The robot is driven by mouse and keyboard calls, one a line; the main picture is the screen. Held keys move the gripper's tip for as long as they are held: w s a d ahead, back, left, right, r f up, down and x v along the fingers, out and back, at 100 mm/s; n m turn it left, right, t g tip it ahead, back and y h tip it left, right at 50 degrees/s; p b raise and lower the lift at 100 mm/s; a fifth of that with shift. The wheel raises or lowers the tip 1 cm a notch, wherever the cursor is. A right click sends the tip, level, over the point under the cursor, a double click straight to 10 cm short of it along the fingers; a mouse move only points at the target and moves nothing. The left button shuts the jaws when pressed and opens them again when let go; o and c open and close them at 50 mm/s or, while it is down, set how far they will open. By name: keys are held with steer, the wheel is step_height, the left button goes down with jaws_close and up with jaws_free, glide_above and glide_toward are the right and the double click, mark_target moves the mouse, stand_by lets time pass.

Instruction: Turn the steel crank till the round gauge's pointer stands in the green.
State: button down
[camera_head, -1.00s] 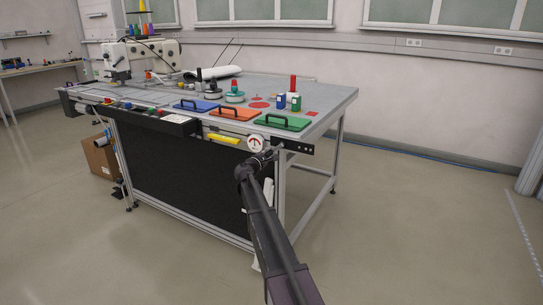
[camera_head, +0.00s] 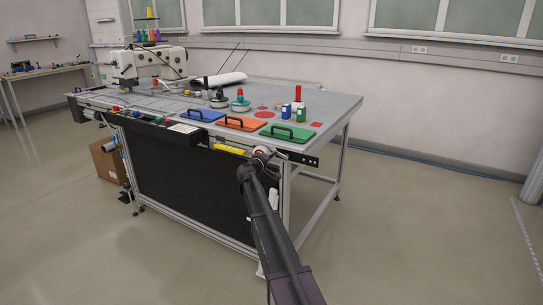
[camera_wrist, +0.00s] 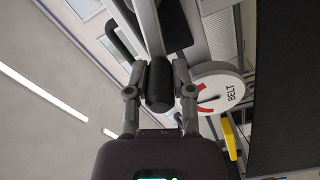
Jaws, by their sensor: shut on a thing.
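The steel crank (camera_wrist: 147,22) shows in the wrist view as a bright metal arm running up from its dark cylindrical grip (camera_wrist: 159,84). My gripper (camera_wrist: 159,92) is shut on this grip, one finger on each side. The round white gauge (camera_wrist: 228,82), marked BELT, is just right of my gripper. Red marks and a thin dark pointer show near its left side; part of the dial is hidden and I see no green on it. In the head view my gripper (camera_head: 261,160) is in front of the gauge (camera_head: 262,150), hiding most of it.
The grey table (camera_head: 335,103) carries blue (camera_head: 200,114), orange (camera_head: 243,124) and green (camera_head: 290,134) handled plates. A yellow part (camera_head: 229,150) is on the front edge, left of the gauge. A black bar with holes (camera_head: 303,158) is to the right. The floor at right is clear.

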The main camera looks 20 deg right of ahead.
steer(key=shift+s+d+r+m+p, duration=0.1)
steer(key=shift+r+m+p, duration=0.25)
steer(key=shift+m, duration=0.4)
steer(key=shift+s+d+r+m+p, duration=0.1)
steer(key=shift+r+m+p, duration=0.2)
steer(key=shift+m, duration=0.45)
steer(key=shift+c, duration=2.4)
jaws_free()
steer(key=shift+a, duration=0.1)
steer(key=v, duration=1.2)
steer(key=shift+s, duration=0.1)
